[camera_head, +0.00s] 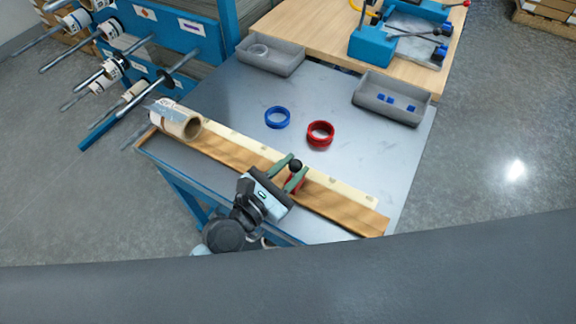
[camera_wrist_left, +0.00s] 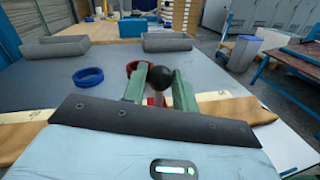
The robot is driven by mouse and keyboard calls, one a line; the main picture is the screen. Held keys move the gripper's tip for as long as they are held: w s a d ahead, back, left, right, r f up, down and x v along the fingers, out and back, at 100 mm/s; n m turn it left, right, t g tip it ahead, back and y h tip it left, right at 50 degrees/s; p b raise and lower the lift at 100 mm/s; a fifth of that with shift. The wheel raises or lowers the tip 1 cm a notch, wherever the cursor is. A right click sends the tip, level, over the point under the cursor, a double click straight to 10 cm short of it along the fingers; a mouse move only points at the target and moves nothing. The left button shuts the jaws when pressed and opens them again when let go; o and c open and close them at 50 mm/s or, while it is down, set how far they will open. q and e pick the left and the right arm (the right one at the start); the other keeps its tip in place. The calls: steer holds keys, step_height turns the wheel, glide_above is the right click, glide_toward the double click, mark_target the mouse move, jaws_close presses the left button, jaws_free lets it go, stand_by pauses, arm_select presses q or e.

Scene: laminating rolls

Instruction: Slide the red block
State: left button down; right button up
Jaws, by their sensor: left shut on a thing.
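The red block (camera_head: 300,187) sits at the cream ruler strip on the wooden board; a black ball knob (camera_head: 296,165) stands up from it. My left gripper (camera_head: 294,168) has its green fingers on both sides of the knob's stem and is shut on it. In the left wrist view the knob (camera_wrist_left: 167,77) shows between the fingers, with a little of the red block (camera_wrist_left: 152,101) below. Most of the block is hidden by the gripper. The cream strip (camera_head: 343,190) runs along the board (camera_head: 350,213). My right gripper is not in view.
A cardboard-cored roll (camera_head: 180,124) lies at the board's left end. A blue ring (camera_head: 277,117) and red rings (camera_head: 320,133) lie on the grey table behind the strip. Grey bins stand at the back left (camera_head: 270,55) and right (camera_head: 391,99). The table's right part is clear.

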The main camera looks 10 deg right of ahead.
arm_select(q)
steer(key=shift+s+d, duration=0.25)
steer(key=shift+d, duration=0.05)
steer(key=c, duration=1.1)
jaws_free()
steer(key=v, duration=0.6)
steer(key=shift+s+a+f+b, duration=0.15)
steer(key=shift+a+b, duration=0.05)
steer(key=shift+b, duration=0.15)
steer(key=shift+s+a, duration=0.45)
steer(key=shift+a, duration=0.05)
